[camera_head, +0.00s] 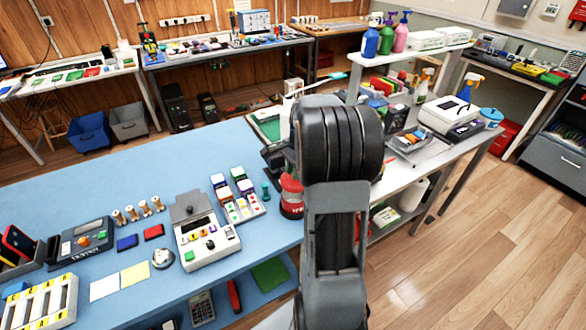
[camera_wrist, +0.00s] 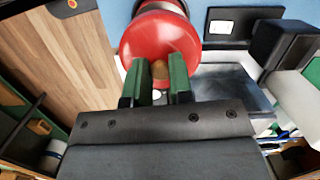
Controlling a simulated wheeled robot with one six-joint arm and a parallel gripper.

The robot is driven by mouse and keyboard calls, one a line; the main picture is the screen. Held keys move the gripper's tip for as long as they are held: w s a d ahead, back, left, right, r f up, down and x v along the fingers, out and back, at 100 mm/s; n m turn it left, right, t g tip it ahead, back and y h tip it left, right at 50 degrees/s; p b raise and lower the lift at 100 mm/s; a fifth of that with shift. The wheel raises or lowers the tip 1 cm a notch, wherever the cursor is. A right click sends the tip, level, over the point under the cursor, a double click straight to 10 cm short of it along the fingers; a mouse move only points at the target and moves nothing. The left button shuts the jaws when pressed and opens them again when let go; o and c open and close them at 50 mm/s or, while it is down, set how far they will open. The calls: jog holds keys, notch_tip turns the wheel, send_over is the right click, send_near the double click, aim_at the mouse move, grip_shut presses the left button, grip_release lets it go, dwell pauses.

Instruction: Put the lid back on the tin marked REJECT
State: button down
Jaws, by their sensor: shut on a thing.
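The red tin (camera_head: 291,192) stands on the blue bench near its right edge, partly behind my arm in the head view. I cannot tell whether the lid is seated. My gripper is hidden behind my arm in the head view.
A grey device with a keypad (camera_head: 205,240), a tray of small coloured boxes (camera_head: 240,208) and a teal piece (camera_head: 266,190) stand left of the tin. A white-topped bench (camera_head: 415,178) with a printer (camera_head: 445,116) lies to the right.

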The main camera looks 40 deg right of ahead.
aim_at(295, 183)
jog(key=shift+f+b, duration=2)
jog(key=shift+f, duration=0.95)
jog(key=shift+f+p, duration=0.15)
jog(key=shift+p, duration=0.3)
dwell(0.8)
jog(key=shift+c, duration=2.3)
grip_release()
jog(key=shift+r+p, duration=3)
jog(key=shift+r, duration=0.55)
grip_shut()
